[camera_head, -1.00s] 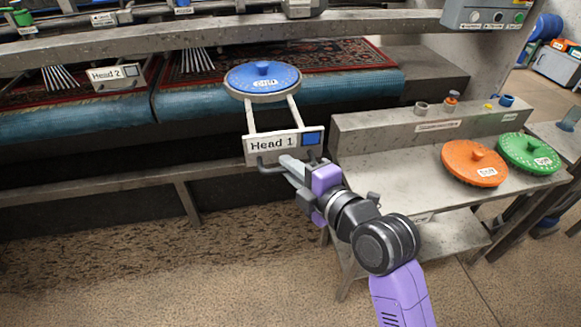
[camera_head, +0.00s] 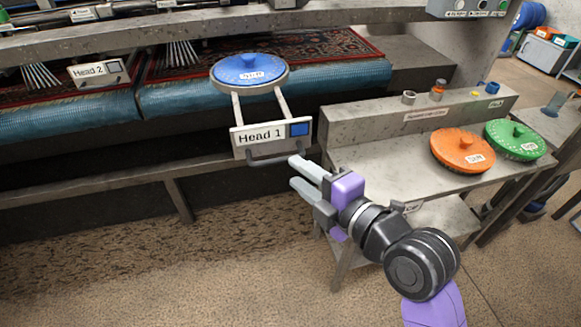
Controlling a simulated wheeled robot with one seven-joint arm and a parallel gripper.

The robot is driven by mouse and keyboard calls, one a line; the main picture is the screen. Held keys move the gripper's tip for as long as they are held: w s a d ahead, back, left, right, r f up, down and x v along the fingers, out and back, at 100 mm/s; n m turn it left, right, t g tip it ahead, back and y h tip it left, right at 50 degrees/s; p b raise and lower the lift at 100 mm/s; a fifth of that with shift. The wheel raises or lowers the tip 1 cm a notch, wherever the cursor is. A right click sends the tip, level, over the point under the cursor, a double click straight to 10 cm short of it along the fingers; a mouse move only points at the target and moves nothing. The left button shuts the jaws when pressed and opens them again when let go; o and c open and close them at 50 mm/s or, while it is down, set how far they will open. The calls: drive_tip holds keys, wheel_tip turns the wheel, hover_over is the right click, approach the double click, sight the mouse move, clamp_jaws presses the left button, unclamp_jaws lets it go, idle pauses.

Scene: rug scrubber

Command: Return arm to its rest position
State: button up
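My gripper (camera_head: 299,176) is at the middle of the view, in front of and just right of the Head 1 drawer. Its two grey fingers are apart with nothing between them. The fingertips are close to the dark handle (camera_head: 280,157) but appear clear of it. My arm runs from the lower right up to the gripper. The Head 1 drawer (camera_head: 243,139) is pulled out on two pale rails, with a blue disc (camera_head: 249,71) lying at its back end.
A metal bench (camera_head: 374,170) on the right holds an orange disc (camera_head: 462,150) and a green disc (camera_head: 515,139). A closed Head 2 front (camera_head: 100,73) is at left. Rugs (camera_head: 330,50) lie behind. The floor (camera_head: 220,270) at lower left is clear.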

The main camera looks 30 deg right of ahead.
drive_tip(key=shift+s, duration=0.3)
idle(0.4)
drive_tip(key=s+d+r+m+t+h, duration=0.25)
drive_tip(key=s+m, duration=0.25)
drive_tip(key=m, duration=0.7)
drive_tip(key=s+a+f+m+g+p, duration=0.1)
drive_tip(key=s+f+m, duration=0.2)
drive_tip(key=s, duration=1)
drive_tip(key=s+a+f+m+g+p, duration=0.1)
drive_tip(key=s+f+m, duration=0.3)
drive_tip(key=s, duration=0.9)
wheel_tip(320, 180, down, 4)
drive_tip(key=shift+s+r+g+h, duration=0.25)
drive_tip(key=shift+s+g+h, duration=0.1)
drive_tip(key=shift+g, duration=0.2)
